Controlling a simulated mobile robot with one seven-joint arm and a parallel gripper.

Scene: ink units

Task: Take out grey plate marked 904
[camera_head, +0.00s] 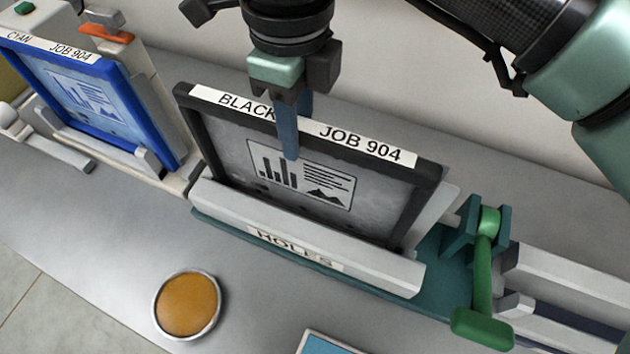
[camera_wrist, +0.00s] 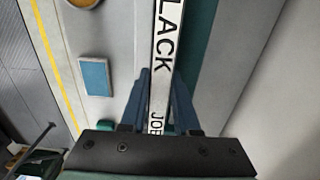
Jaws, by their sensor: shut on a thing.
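The grey plate (camera_head: 236,150) in a black frame stands in the middle of the head view. Its top label (camera_head: 360,143) reads "BLACK" and "JOB 904"; part of this label also shows in the wrist view (camera_wrist: 164,45). The plate stands in a pale holder (camera_head: 300,240) on a teal base, its lower edge hidden behind the holder's front wall. I cannot tell whether it is raised off the bottom. My gripper (camera_head: 287,130) is shut on the plate's top edge near the middle, one blue finger on each face. Both fingers show in the wrist view (camera_wrist: 158,100).
A green lever (camera_head: 484,280) stands at the holder's right end, beside pale rails (camera_head: 565,280). A blue-framed plate (camera_head: 90,100) labelled "CYAN JOB 904" stands in another holder at left. A round orange-brown dish (camera_head: 187,304) and a blue pad (camera_head: 328,344) lie in front.

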